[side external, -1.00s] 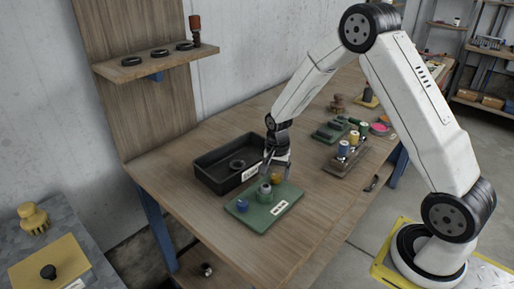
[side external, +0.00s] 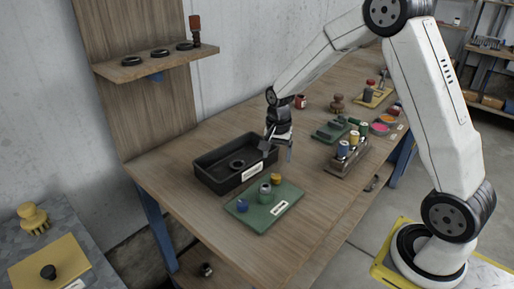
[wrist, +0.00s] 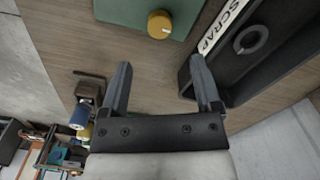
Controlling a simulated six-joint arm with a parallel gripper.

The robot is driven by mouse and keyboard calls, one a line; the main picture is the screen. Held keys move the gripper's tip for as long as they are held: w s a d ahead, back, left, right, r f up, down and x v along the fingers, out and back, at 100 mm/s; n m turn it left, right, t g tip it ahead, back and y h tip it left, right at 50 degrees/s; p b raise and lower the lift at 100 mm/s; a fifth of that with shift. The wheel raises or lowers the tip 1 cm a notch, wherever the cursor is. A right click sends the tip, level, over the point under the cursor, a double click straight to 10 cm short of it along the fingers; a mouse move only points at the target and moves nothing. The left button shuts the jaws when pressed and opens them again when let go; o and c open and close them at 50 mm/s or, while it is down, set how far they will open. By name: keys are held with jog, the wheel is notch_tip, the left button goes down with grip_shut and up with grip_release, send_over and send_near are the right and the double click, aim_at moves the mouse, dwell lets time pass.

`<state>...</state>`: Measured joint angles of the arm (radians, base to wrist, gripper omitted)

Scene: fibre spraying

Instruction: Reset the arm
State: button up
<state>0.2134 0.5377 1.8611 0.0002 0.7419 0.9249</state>
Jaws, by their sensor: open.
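My gripper (side external: 279,149) is open and empty. It hangs above the table beside the right end of the black bin in the side view. In the wrist view my gripper (wrist: 163,85) shows two spread fingers with bare wood between them. The task names no object beyond my arm. The green board (side external: 250,219) carries a blue piece (side external: 242,205), a grey-green piece (side external: 265,192) and a yellow knob (side external: 276,178). The yellow knob also shows in the wrist view (wrist: 160,24), beyond the fingertips and apart from them.
The black bin (side external: 205,178) labelled SCRAP holds a dark ring (side external: 237,164). A wooden rack (side external: 345,164) with several spools stands to the right. A wall shelf (side external: 150,67) holds rings and a red-topped item (side external: 195,29). The table's front is clear.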

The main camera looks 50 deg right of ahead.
jog(key=s+a+r+n+t, duration=0.1)
jog(key=s+a+n, duration=0.3)
jog(key=s+n, duration=0.2)
jog(key=s+a+r+n+t, duration=0.1)
jog(key=s+a+n, duration=0.4)
jog(key=s+n, duration=0.2)
jog(key=shift+s+a+r+t, duration=0.15)
jog(key=shift+s+r+t, duration=0.15)
jog(key=shift+s, duration=0.65)
